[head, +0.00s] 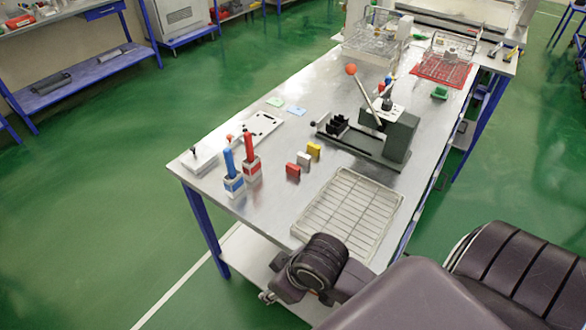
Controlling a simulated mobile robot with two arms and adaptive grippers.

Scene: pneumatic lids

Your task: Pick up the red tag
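A small red upright block (292,169), which looks like the red tag, stands on the metal table (262,205). It is in a short diagonal row with a white block (304,158) and a yellow block (314,149). A dark arm part of mine with a ribbed wrist is at the bottom centre, in front of the table's near end. Its gripper (267,296) looks to be my left one, with only small metal parts showing. Its fingers are not clear, and it is well apart from the red block. I see no right gripper.
A wire rack (348,212) lies right of the blocks. Blue (229,162) and red (248,144) handled tools stand in holders to their left. A grey lever press (392,135) stands behind right. Bare table lies in front of the blocks.

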